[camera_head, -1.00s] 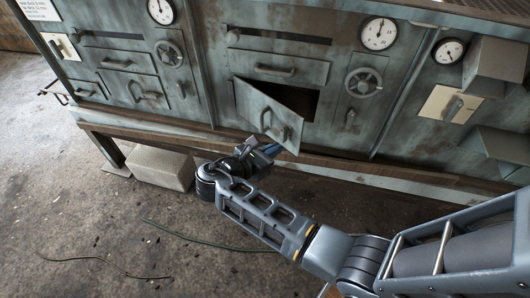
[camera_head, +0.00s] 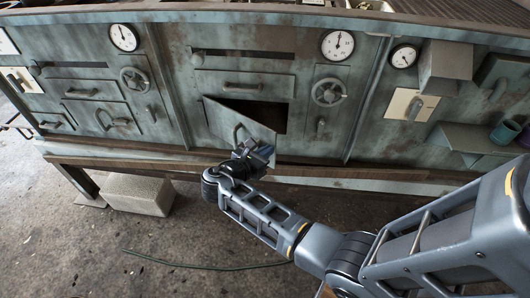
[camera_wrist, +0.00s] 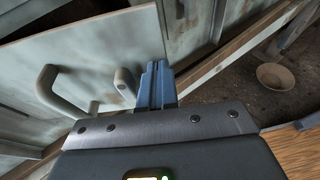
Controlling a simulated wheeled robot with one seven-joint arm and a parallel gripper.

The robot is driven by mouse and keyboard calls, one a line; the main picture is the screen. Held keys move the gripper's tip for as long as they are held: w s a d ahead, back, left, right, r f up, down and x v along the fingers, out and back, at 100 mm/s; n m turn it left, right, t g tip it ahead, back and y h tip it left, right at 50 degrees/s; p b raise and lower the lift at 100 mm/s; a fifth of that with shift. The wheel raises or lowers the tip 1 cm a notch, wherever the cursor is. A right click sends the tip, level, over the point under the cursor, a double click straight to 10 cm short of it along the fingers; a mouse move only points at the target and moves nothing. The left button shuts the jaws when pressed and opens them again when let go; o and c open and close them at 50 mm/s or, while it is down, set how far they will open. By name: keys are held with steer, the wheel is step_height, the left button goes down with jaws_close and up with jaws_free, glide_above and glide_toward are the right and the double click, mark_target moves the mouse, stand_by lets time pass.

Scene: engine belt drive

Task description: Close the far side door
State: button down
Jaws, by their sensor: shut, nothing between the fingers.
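A grey-green door (camera_head: 222,118) with a curved handle stands ajar in the middle of the cabinet in the head view, with a dark opening (camera_head: 268,113) showing at its upper right. In the wrist view, its pale panel (camera_wrist: 100,50) and handle (camera_wrist: 50,90) fill the left side. My gripper (camera_head: 263,151) is in front of the door's lower right part. In the wrist view, the blue fingers of my gripper (camera_wrist: 156,85) are together and empty, close beside the handle's right end. I cannot tell whether they touch the door.
The cabinet continues left with a handwheel (camera_head: 134,79) and a shut-looking door (camera_head: 103,117). Another handwheel (camera_head: 328,92) is right of the opening. A ledge (camera_head: 350,172) runs below the doors. A pale block (camera_head: 138,194) lies on the floor. The wrist view shows a bowl (camera_wrist: 275,77).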

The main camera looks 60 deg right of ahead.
steer(key=d+p, duration=0.1)
steer(key=d, duration=1.1)
